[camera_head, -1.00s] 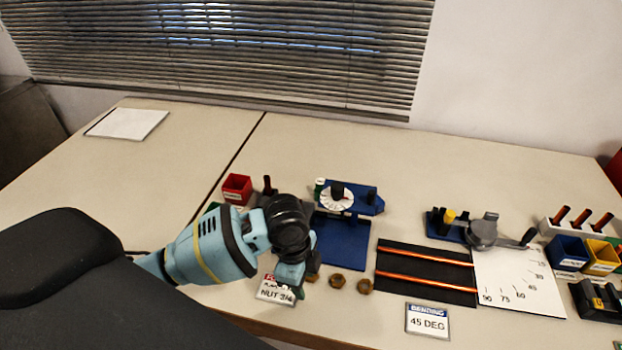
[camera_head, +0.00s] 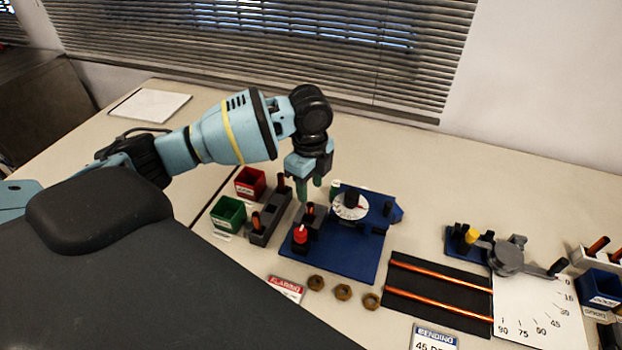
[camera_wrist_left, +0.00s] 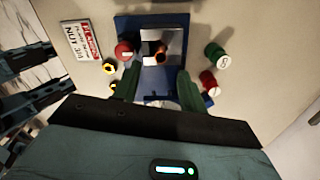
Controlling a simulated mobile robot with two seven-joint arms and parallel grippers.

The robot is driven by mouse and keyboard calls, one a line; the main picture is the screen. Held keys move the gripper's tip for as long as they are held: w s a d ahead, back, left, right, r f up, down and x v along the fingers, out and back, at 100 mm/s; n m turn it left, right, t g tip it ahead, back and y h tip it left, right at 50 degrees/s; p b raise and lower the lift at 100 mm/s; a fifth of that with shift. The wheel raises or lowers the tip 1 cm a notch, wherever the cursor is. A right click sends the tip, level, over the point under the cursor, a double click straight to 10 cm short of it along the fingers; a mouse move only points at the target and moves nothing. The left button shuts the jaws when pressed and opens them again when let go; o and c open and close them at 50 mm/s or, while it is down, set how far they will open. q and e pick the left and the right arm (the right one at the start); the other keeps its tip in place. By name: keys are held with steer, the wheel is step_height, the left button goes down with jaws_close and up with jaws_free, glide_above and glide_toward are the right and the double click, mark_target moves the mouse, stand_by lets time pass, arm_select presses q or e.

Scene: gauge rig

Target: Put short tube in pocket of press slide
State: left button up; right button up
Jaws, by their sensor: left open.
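A short copper tube (camera_head: 310,210) stands upright in the grey block of the press slide (camera_head: 316,222) on the blue base plate. In the left wrist view the tube's end (camera_wrist_left: 160,50) shows in the bright grey block (camera_wrist_left: 173,45). My left gripper (camera_head: 310,191) points down above the block, its green fingers apart and nothing held. In the left wrist view the fingers (camera_wrist_left: 158,86) lie just short of the tube; their exact height above it is unclear. My right gripper is not in view.
A grey rack (camera_head: 271,222) with copper tubes stands left of the press, beside a green bin (camera_head: 228,212) and a red bin (camera_head: 250,183). A red knob (camera_head: 300,235) stands in front of the slide. Brass nuts (camera_head: 343,292) lie nearer. A round dial (camera_head: 351,206) sits right.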

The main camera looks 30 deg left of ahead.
mark_target(310, 205)
arm_select(q)
step_height(310, 205, down, 7)
steer(key=shift+r, duration=0.1)
stand_by(0.3)
jaws_close()
stand_by(0.6)
steer(key=shift+s, duration=0.1)
stand_by(0.6)
jaws_free()
